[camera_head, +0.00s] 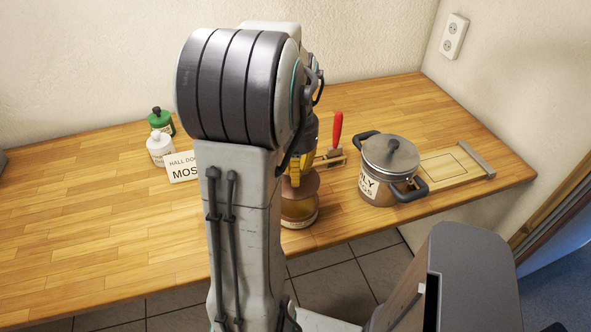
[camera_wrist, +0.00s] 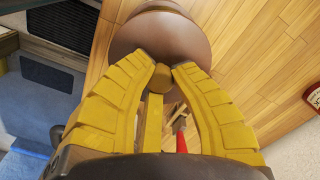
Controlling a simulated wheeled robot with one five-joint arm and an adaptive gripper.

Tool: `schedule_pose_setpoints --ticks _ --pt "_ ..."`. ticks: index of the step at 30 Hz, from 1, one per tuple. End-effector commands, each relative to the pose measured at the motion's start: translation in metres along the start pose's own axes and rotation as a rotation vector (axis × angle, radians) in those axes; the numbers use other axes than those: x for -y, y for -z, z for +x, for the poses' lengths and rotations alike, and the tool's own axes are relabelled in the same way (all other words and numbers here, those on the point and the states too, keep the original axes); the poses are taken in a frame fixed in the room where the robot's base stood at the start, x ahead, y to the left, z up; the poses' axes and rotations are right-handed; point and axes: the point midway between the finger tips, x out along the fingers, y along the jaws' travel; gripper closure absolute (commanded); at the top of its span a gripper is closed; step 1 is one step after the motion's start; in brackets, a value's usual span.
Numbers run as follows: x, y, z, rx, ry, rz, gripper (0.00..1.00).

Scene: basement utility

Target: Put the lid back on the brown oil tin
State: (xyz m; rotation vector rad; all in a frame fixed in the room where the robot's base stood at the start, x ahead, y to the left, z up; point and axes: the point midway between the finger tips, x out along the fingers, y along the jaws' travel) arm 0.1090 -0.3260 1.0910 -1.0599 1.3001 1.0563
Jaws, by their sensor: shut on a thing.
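My gripper (camera_head: 297,166) is shut on the knob of a brown domed lid (camera_head: 303,184). In the wrist view, the yellow fingers of my gripper (camera_wrist: 162,66) close around the knob, and the lid's brown dome (camera_wrist: 165,32) spreads beyond the fingertips. The brown oil tin (camera_head: 300,214) stands near the table's front edge, directly below the lid in the head view. My arm covers its left side. I cannot tell whether the lid touches the tin's rim or hangs just above it.
A red-handled tool (camera_head: 336,131) is behind the tin. A white sign (camera_head: 183,168), a white bottle (camera_head: 159,150) and a green bottle (camera_head: 161,121) stand left. The table's left (camera_head: 90,220) is clear.

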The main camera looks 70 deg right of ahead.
Motion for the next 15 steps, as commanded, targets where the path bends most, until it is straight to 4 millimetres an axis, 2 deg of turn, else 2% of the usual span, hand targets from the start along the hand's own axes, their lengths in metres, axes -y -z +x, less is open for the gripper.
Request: schedule_pose_setpoints --ticks 15 --pt "0.000 0.000 0.042 0.001 0.000 -0.001 1.00"
